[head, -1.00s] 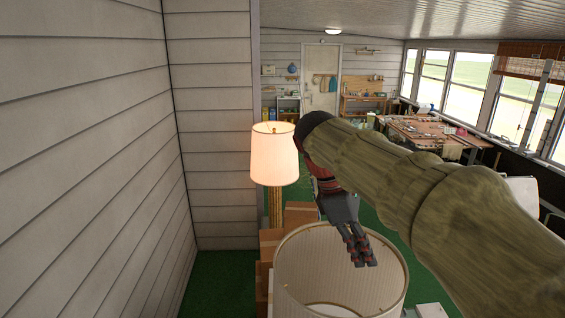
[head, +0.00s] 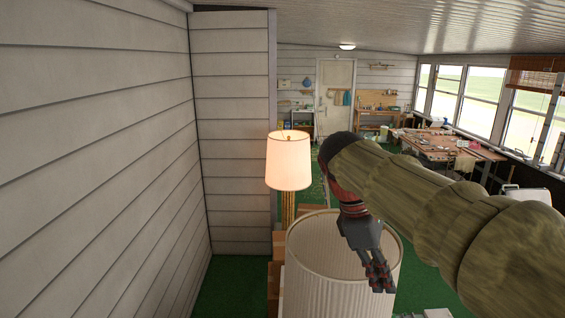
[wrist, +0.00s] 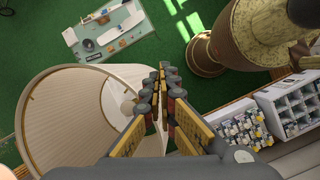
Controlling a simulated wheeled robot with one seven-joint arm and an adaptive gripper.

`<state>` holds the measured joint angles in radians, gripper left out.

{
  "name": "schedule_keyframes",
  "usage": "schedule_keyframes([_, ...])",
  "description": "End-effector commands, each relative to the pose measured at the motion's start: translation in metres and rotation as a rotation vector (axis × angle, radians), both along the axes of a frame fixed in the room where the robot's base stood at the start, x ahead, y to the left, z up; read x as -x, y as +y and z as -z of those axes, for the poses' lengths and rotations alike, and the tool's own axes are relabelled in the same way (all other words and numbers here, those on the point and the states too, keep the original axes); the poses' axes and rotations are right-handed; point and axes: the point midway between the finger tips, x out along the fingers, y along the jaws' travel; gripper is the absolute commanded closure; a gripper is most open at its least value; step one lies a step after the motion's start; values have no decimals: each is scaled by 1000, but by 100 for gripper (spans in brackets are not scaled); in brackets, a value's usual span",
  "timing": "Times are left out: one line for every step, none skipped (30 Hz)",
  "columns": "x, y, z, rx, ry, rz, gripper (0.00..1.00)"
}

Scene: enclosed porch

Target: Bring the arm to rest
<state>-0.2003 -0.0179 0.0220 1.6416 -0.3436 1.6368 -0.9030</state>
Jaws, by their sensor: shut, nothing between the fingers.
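My gripper (head: 380,283) hangs fingers-down at the end of my arm in the head view, its fingers close together and empty. In the head view it overlaps the right part of a large pleated cream lampshade (head: 325,285); whether it touches the shade cannot be told. The wrist view shows the shut fingers (wrist: 165,75) in the middle, with the open round lampshade (wrist: 70,115) just to their left. My sleeve-like arm covers the lower right of the head view.
A lit table lamp (head: 288,160) stands behind the shade, near cardboard boxes (head: 273,285). A siding wall (head: 90,150) closes the left side. A cluttered worktable (head: 440,145) stands farther back. The wrist view shows a white divided bin (wrist: 290,105) and a brass-coloured rounded body (wrist: 205,55).

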Motion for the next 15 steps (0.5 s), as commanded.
schedule_keyframes([3, -1, 7, -7, -14, 10, 100])
schedule_keyframes([5, -1, 12, -11, -21, 19, 100])
schedule_keyframes([8, -2, 16, -17, -33, 31, 100])
schedule_keyframes([10, -2, 20, -21, -41, 40, 100])
schedule_keyframes([12, -3, 25, -26, -51, 49, 100])
schedule_keyframes([15, -3, 30, -33, -65, 64, 100])
schedule_keyframes([18, -4, 35, -38, -74, 74, 100])
schedule_keyframes([20, -4, 41, -44, -86, 85, 100])
schedule_keyframes([23, -4, 48, -53, -100, 103, 100])
schedule_keyframes([27, -5, 55, -61, -113, 116, 100])
schedule_keyframes([29, -5, 61, -68, -127, 130, 100])
schedule_keyframes([34, -5, 71, -79, -146, 154, 100])
schedule_keyframes([38, -6, 80, -89, -163, 172, 100])
schedule_keyframes([43, -6, 89, -100, -180, 194, 100])
schedule_keyframes([49, -7, 103, -116, -206, 225, 100])
